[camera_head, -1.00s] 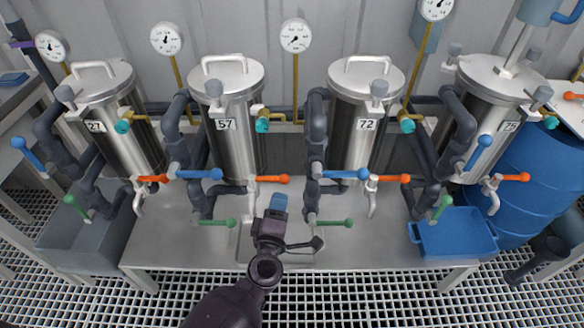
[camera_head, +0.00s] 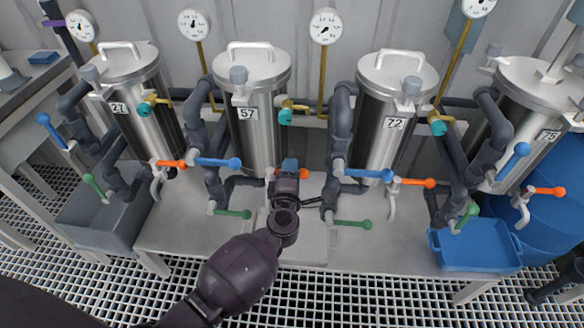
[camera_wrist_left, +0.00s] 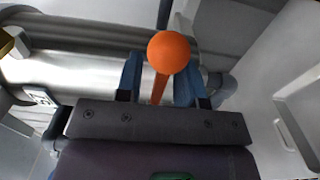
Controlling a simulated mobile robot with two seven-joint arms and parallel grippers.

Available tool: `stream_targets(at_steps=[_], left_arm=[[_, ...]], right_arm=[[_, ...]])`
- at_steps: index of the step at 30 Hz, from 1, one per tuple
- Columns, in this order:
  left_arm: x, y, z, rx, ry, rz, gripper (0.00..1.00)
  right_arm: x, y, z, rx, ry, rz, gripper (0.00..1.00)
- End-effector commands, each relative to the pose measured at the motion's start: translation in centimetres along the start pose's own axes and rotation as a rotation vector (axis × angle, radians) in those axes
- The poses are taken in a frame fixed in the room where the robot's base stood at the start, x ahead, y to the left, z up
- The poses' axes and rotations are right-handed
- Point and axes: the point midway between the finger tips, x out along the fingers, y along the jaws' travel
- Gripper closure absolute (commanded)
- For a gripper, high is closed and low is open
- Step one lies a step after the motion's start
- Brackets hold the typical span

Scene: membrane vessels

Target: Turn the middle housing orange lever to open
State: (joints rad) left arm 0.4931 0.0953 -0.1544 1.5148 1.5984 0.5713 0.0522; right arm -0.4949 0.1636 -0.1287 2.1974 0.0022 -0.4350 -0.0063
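Several steel housings stand in a row. The orange lever (camera_head: 304,174) of housing 57 (camera_head: 262,125) points right, and the gripper hides most of it in the head view. Housing 72 (camera_head: 385,140) has its own orange lever (camera_head: 416,183), also pointing right. My left gripper (camera_head: 290,166) is at the lever of housing 57. In the left wrist view the lever's orange ball knob (camera_wrist_left: 169,52) and stem lie between the blue fingers of my left gripper (camera_wrist_left: 158,75). The fingers stand apart, with space beside the stem. My right gripper is not in view.
Blue levers (camera_head: 218,162) and green levers (camera_head: 232,213) sit close by on the grey pipes. A blue tray (camera_head: 475,268) is at the right and a grey bin (camera_head: 100,238) at the left. The bench top (camera_head: 180,225) between the pipes is mostly bare.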

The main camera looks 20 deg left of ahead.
Motion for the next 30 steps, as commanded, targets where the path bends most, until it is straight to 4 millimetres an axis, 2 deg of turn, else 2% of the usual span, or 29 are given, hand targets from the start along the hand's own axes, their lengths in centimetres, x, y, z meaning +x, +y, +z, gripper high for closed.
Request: stream_targets(at_steps=[6, 14, 21, 30], left_arm=[[1.15, -0.04, 0.02, -0.001, 0.0, -0.001, 0.65], [1.25, 0.05, 0.01, -0.001, 0.0, 0.0, 0.65], [1.23, 0.05, 0.01, 0.0, 0.0, 0.0, 1.0], [1.2, 0.1, 0.0, 0.0, -0.005, 0.001, 1.0]], right_arm=[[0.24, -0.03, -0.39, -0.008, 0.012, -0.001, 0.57], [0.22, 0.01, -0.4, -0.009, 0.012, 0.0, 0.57], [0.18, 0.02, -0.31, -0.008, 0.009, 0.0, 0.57], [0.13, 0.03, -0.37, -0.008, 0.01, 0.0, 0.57]])
